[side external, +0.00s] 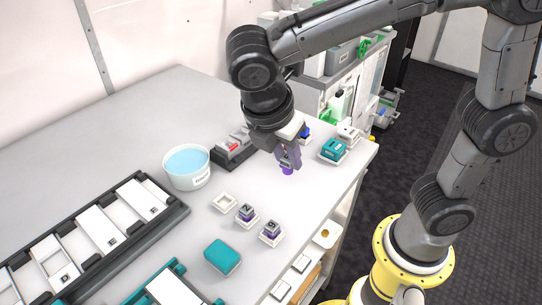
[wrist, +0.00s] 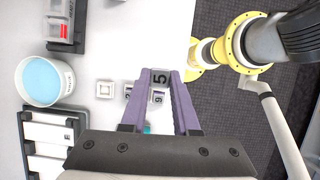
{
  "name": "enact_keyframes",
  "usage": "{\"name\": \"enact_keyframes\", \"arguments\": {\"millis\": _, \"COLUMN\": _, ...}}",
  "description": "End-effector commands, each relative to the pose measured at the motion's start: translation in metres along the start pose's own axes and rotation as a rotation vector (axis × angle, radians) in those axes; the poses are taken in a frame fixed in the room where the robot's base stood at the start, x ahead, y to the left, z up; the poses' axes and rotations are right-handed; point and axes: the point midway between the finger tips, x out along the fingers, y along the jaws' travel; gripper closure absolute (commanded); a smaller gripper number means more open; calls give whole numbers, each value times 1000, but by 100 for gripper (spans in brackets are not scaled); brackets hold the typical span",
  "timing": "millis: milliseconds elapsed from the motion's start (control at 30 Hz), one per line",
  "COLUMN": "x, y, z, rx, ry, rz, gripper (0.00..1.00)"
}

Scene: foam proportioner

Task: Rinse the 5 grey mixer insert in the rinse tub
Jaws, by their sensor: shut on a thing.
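The grey mixer insert marked 5 (wrist: 160,77) sits between the two fingertips of my gripper (wrist: 161,80) in the wrist view. My gripper (side external: 288,160) is shut on it. In the side view the insert is mostly hidden by the fingers, and a purple part (side external: 287,171) shows below them. My gripper is above the white table, to the right of the rinse tub and apart from it. The rinse tub (side external: 181,181) is a round white tub with light blue liquid; it also shows at the left of the wrist view (wrist: 68,82).
An empty white holder (side external: 224,203) and two holders with dark-topped inserts (side external: 246,214) (side external: 271,232) stand in front of the tub. A dark tray (side external: 235,155) stands between tub and gripper. A teal block (side external: 222,257) and a long dark rack (side external: 160,222) lie nearer. Teal pieces (side external: 333,150) stand right.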

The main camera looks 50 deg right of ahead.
Motion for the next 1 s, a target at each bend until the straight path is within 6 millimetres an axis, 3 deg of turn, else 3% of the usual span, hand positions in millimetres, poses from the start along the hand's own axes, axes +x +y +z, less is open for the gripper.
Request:
{"name": "enact_keyframes", "arguments": {"millis": 67, "x": -7, "y": 5, "z": -1, "rx": -57, "ry": 3, "rz": 27, "gripper": 100}}
{"name": "enact_keyframes", "arguments": {"millis": 167, "x": -24, "y": 28, "z": -7, "rx": -160, "ry": 1, "rz": 71, "gripper": 100}}
{"name": "enact_keyframes", "arguments": {"millis": 333, "x": -47, "y": 92, "z": -22, "rx": -325, "ry": -1, "rz": 137, "gripper": 100}}
{"name": "enact_keyframes", "arguments": {"millis": 500, "x": -55, "y": 160, "z": -34, "rx": -440, "ry": -1, "rz": 183, "gripper": 100}}
{"name": "enact_keyframes", "arguments": {"millis": 733, "x": -38, "y": 230, "z": -39, "rx": -484, "ry": -1, "rz": 199, "gripper": 100}}
{"name": "enact_keyframes", "arguments": {"millis": 867, "x": -19, "y": 250, "z": -40, "rx": -462, "ry": -1, "rz": 189, "gripper": 100}}
{"name": "enact_keyframes", "arguments": {"millis": 1000, "x": -4, "y": 254, "z": -40, "rx": -449, "ry": -1, "rz": 185, "gripper": 100}}
